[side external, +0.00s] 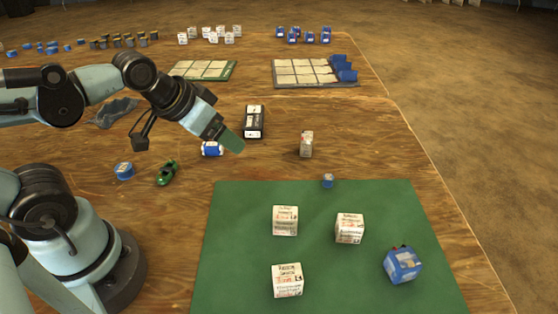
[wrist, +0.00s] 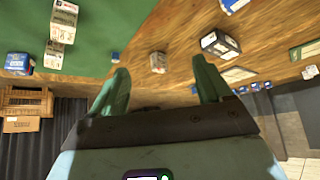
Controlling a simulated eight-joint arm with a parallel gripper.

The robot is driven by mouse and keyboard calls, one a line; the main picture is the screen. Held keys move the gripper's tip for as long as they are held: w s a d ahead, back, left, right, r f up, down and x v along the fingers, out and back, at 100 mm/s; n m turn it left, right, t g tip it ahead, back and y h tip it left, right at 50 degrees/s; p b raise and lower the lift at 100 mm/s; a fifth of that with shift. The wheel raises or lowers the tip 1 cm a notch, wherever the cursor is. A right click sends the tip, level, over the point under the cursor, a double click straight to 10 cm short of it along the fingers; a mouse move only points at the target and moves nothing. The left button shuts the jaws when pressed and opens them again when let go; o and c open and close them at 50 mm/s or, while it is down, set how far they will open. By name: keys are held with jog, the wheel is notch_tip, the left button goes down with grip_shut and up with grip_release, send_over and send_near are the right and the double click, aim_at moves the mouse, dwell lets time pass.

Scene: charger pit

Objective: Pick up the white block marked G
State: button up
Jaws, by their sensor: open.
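Several white printed blocks show, but I cannot read a G on any. In the side external view three white blocks are on the green mat (side external: 237,250): a back left one (side external: 285,220), a right one (side external: 350,228) and a front left one (side external: 287,280). Another whitish block (side external: 306,144) stands on the bare wood behind the mat. My gripper (side external: 232,143) is in the air, left of that block and apart from it. In the wrist view my gripper (wrist: 158,66) is open and empty; a small whitish block (wrist: 158,62) appears between its fingers, farther off.
A blue block (side external: 402,265) and a small blue cube (side external: 328,181) are on or near the mat. A black-and-white box (side external: 254,122), a blue-and-white item (side external: 212,148), a green toy car (side external: 167,173) and a blue round piece (side external: 124,171) lie nearby. Gridded trays (side external: 316,84) stand farther back.

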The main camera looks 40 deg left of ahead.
jog(key=shift+a, duration=0.1)
dwell(0.6)
jog(key=m+y, duration=0.7)
jog(key=m, duration=1.6)
send_over(351, 216)
jog(key=a, duration=0.4)
notch_tip(351, 216, down, 5)
jog(key=s+d+f+m+t, duration=0.1)
jog(key=d, duration=0.1)
jog(key=s+d+f+m+t+y, duration=0.1)
jog(key=d+f+m, duration=0.1)
jog(key=s+d+f+m+t, duration=0.1)
jog(key=s+d+m, duration=0.1)
jog(key=d, duration=0.1)
jog(key=shift+f, duration=0.3)
jog(key=shift+t+y, duration=0.3)
jog(key=shift+x, duration=3.75)
jog(key=shift+d, duration=0.1)
jog(key=shift+c, duration=0.3)
